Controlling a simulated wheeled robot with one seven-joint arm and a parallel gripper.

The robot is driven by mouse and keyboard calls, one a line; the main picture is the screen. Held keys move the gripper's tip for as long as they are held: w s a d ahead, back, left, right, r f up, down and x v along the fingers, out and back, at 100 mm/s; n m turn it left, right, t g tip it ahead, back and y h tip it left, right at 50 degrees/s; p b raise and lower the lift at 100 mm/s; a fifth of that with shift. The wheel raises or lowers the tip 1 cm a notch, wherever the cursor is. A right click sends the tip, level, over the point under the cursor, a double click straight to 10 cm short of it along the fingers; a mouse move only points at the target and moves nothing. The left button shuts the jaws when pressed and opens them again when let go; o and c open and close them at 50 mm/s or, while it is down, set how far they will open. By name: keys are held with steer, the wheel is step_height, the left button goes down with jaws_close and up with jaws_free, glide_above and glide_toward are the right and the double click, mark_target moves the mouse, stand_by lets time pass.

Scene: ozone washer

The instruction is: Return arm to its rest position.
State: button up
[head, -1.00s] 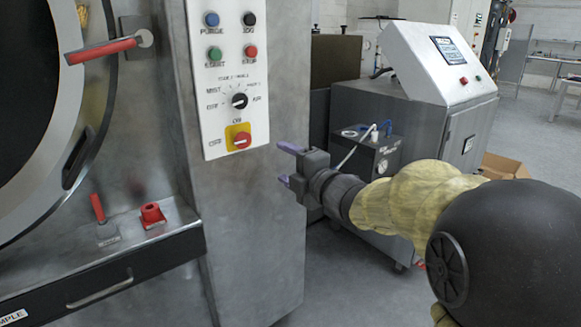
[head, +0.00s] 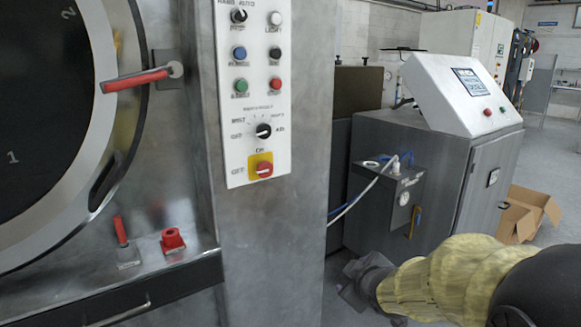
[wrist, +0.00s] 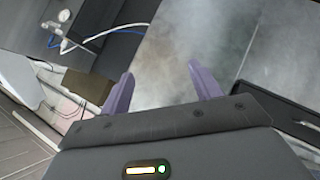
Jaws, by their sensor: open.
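My gripper (head: 352,290) is low in the head view, right of the washer's metal front and below the small dark box. My arm, in a yellow sleeve, reaches in from the lower right. In the wrist view my gripper (wrist: 160,85) shows two purple fingers spread apart, with nothing between them. Beyond them is a grey metal surface. In the head view the fingertips are hard to make out.
The washer's control panel (head: 255,95) and red door handle (head: 135,80) are at left. A grey cabinet with a sloped console (head: 465,90) stands at right, with a small dark box (head: 390,190) and hoses at its side. A cardboard box (head: 525,212) lies on the floor.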

steer(key=s+d+f+m+g+h, duration=0.1)
steer(key=s+f+m+g, duration=0.85)
steer(key=s, duration=0.85)
step_height(320, 180, up, 26)
steer(key=t+p, duration=0.1)
steer(key=p, duration=2.7)
steer(key=shift+w, duration=0.3)
